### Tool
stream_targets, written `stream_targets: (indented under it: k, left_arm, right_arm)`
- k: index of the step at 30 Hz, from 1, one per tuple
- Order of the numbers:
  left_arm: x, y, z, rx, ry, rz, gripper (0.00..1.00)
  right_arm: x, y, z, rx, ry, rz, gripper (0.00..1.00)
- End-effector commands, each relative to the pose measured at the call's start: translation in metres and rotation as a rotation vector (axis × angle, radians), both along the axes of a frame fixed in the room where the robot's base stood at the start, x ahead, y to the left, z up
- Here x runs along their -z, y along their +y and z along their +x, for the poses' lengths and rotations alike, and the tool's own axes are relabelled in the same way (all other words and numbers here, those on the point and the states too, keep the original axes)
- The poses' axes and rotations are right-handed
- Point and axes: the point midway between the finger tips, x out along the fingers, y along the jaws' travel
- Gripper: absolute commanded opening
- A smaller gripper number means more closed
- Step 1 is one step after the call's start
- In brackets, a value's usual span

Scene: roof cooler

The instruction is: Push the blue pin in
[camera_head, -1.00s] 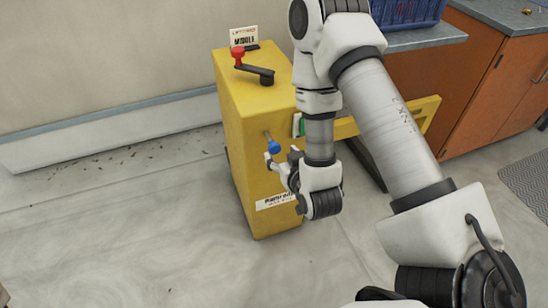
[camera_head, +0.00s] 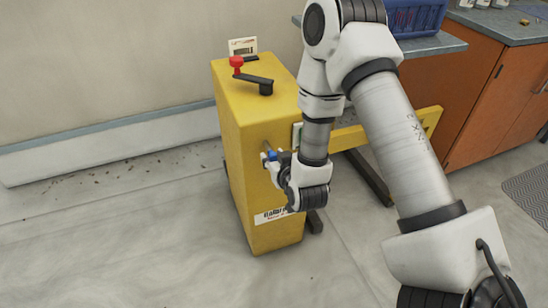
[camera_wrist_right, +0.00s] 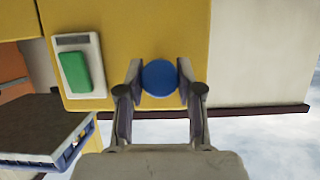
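The yellow box (camera_head: 262,190) stands upright on the floor. A blue pin (camera_head: 272,155) sticks out of its front side on a thin shaft. In the right wrist view the round blue pin head (camera_wrist_right: 160,77) fills the space between my two fingertips. My right gripper (camera_head: 280,160) is at the pin, with a finger on each side of its head, and seems shut on it. The right gripper also shows in the wrist view (camera_wrist_right: 160,80). How deep the shaft sits is partly hidden by the gripper. My left gripper is not in view.
A green button (camera_wrist_right: 75,72) sits beside the pin. A yellow bar (camera_head: 375,132) extends right. A blue basket (camera_head: 415,17) stands on the counter.

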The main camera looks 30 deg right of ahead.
Motion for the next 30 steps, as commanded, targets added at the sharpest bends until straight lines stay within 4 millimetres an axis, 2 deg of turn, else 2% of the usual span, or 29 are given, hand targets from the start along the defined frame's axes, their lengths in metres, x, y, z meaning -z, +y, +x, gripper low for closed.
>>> stream_targets:
  k: [2, 9, 18, 19, 21, 30]
  left_arm:
    - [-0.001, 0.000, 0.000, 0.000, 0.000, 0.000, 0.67]
    - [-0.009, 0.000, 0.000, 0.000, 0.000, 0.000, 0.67]
    - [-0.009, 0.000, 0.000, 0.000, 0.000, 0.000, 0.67]
    - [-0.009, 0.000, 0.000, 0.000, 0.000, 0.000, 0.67]
    - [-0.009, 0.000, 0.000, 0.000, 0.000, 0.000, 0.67]
    - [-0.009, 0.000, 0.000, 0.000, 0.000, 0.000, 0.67]
  right_arm:
    - [0.000, -0.001, 0.002, 0.000, 0.000, 0.000, 0.00]
    - [-0.001, -0.008, 0.035, 0.000, -0.001, 0.000, 0.00]
    - [-0.001, -0.010, 0.039, 0.000, -0.004, 0.000, 0.00]
    - [-0.001, -0.010, 0.039, 0.000, -0.005, 0.000, 0.43]
    - [-0.001, -0.010, 0.039, 0.000, -0.005, 0.000, 0.60]
    - [-0.001, -0.009, 0.037, 0.000, 0.000, 0.000, 0.60]
